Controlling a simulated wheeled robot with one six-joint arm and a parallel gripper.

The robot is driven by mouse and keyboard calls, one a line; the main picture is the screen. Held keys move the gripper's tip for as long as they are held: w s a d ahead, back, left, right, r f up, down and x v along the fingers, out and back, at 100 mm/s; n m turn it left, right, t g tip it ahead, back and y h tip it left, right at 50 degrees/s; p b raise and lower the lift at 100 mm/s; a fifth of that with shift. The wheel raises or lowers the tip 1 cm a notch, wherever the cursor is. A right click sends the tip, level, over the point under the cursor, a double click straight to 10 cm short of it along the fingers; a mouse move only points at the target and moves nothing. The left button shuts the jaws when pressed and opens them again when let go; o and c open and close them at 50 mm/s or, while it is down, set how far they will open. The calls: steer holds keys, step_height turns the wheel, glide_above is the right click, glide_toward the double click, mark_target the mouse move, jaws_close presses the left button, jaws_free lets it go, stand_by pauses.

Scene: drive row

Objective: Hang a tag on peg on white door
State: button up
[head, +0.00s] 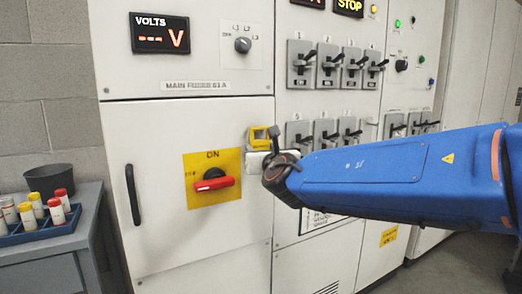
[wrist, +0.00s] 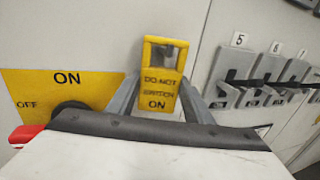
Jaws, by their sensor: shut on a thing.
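The yellow tag (wrist: 160,80), lettered DO NOT SWITCH ON, is upright between the two grey fingers of my gripper (wrist: 160,105), which is shut on its lower part. The tag has a square opening near its top, with grey and a small dark patch showing through it. In the head view the tag (head: 260,137) is in front of the white door (head: 150,240), near its top right.
A red rotary handle (head: 214,184) on a yellow plate sits left of my gripper. A black door handle (head: 132,195) is farther left. A bench holds a blue tray (head: 45,235) with several bottles and a black pot (head: 50,180).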

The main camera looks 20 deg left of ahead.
steer(key=o, duration=1.1)
steer(key=shift+d, duration=0.1)
steer(key=shift+s, duration=0.1)
